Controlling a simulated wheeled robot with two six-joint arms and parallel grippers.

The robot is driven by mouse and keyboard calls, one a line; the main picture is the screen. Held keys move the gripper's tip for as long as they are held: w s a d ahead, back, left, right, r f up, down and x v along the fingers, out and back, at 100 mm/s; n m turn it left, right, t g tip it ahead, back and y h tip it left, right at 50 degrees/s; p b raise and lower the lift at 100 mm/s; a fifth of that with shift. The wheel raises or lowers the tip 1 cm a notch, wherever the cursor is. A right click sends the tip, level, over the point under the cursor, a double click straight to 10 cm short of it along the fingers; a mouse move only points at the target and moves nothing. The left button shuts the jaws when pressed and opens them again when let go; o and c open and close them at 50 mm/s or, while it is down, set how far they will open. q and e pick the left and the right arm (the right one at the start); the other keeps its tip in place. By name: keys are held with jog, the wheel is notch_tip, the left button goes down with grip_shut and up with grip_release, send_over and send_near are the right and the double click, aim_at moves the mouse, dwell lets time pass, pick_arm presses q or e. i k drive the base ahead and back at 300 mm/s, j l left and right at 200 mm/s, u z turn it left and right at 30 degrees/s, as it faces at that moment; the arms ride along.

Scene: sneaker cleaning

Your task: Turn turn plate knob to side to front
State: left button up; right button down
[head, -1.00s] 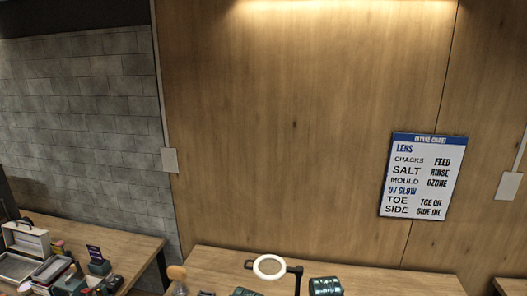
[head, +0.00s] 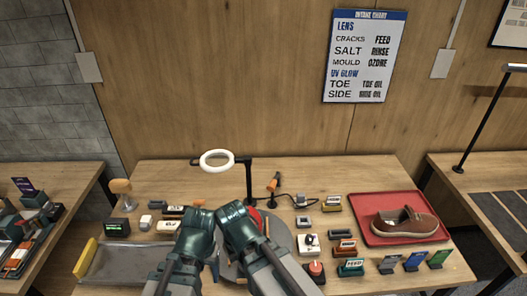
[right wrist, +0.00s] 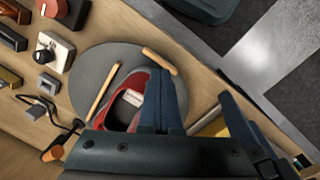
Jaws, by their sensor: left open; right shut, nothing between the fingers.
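The grey round turn plate (head: 284,240) is mid-table, partly hidden by my arms. A red shoe (right wrist: 122,108) and wooden sticks lie on it in the right wrist view. A white box with a black knob (head: 308,241) stands right of the plate. It also shows in the right wrist view (right wrist: 55,50). An orange-red knob (head: 315,268) sits nearer the front; I cannot tell which knob drives the plate. My left gripper (head: 200,218) is open, at the plate's left. My right gripper (right wrist: 164,80) is shut and empty above the plate, away from both knobs.
A white ring lamp (head: 217,160) stands behind the plate. A grey tray (head: 135,262) lies front left. Several small labelled blocks crowd the right side. The wall carries a chart (head: 364,57).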

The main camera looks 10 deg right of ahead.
aim_at(315, 268)
jog(key=k+z, duration=0.15)
jog(key=z, duration=0.35)
jog(key=k+z, duration=0.15)
jog(key=z, duration=0.3)
